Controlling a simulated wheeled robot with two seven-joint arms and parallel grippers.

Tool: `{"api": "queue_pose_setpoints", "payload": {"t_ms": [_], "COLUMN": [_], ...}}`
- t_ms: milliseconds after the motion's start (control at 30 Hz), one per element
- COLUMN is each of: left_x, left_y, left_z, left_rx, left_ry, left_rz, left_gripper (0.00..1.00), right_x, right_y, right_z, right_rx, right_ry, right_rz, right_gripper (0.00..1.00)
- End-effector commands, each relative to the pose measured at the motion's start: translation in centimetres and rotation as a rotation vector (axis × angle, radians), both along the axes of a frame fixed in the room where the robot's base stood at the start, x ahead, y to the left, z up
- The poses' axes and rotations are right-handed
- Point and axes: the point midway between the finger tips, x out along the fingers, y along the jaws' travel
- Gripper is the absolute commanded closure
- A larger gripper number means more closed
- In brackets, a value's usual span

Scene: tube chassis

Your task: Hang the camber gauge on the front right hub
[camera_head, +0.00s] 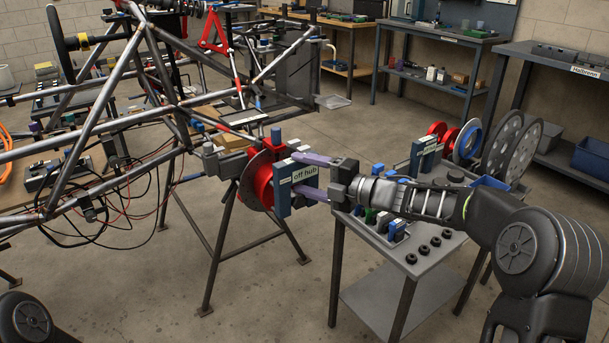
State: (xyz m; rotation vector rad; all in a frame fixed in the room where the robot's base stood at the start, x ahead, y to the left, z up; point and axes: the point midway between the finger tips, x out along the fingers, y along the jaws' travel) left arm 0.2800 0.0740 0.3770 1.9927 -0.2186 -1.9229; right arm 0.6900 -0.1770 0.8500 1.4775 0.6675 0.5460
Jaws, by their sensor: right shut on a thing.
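The gripper's two purple-grey fingers lie above and below the label, shut on the gauge. The front right hub (261,181), red with a metal disc behind it, is directly left of the gauge at the end of the tube chassis (152,124). The gauge overlaps the hub's right side, and I cannot tell whether they touch. My left gripper is out of view.
A grey cart (433,262) on the right carries a similar blue-grey block (424,157), red and blue rings, slotted discs (508,150) and small black parts. A stand (219,243) is under the hub. Loose cables hang at the chassis's left. The floor in front is clear.

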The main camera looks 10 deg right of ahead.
Motion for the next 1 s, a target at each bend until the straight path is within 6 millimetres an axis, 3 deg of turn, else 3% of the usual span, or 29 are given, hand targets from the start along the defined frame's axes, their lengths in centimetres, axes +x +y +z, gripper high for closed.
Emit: {"api": "queue_pose_setpoints", "payload": {"t_ms": [1000], "left_x": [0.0], "left_y": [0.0], "left_z": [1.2], "left_rx": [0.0], "left_ry": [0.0], "left_rz": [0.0], "left_gripper": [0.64], "right_x": [0.0], "right_y": [0.0], "right_z": [1.8], "right_rx": [0.001], "right_ry": [-0.004], "right_rz": [0.001], "right_gripper": [1.0]}}
